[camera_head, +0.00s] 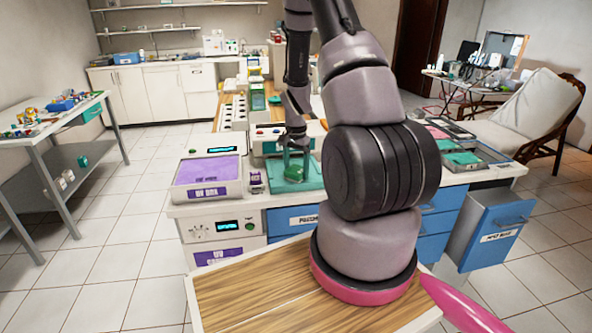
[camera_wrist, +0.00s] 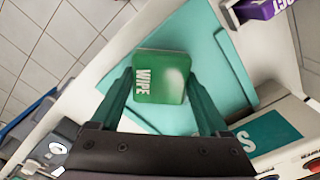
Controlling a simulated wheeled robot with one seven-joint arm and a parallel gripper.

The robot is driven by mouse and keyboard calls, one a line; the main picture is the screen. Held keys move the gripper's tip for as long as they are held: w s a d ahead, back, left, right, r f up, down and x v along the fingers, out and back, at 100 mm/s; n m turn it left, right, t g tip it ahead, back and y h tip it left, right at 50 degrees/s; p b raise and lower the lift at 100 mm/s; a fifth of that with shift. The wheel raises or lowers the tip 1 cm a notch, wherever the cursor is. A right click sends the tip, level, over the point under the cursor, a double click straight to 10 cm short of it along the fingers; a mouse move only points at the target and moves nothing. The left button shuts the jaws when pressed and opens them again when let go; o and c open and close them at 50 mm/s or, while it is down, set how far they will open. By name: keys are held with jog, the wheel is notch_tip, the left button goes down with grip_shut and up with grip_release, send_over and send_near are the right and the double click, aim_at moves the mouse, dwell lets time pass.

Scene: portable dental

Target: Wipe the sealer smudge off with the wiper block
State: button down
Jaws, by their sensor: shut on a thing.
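The wiper block is green and marked WIPE. It sits between the fingers of my gripper (camera_wrist: 158,92) in the wrist view, where the block (camera_wrist: 161,66) shows its labelled face and a pale sheen. My gripper is shut on it. In the head view, my gripper (camera_head: 294,150) points down over the block (camera_head: 293,172), which is at a teal mat (camera_head: 313,174) on the counter. The mat also shows around the block in the wrist view (camera_wrist: 222,68). I cannot tell whether the block touches the mat. I cannot make out the sealer smudge.
A tray with a purple lining (camera_head: 208,171) stands left of the mat, with a small purple item (camera_head: 256,181) between them. A white unit with buttons (camera_head: 268,137) stands behind the mat.

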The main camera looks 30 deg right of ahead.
aim_at(296, 169)
notch_tip(296, 169, up, 3)
jog(key=shift+w, duration=0.15)
jog(key=shift+r, duration=2.75)
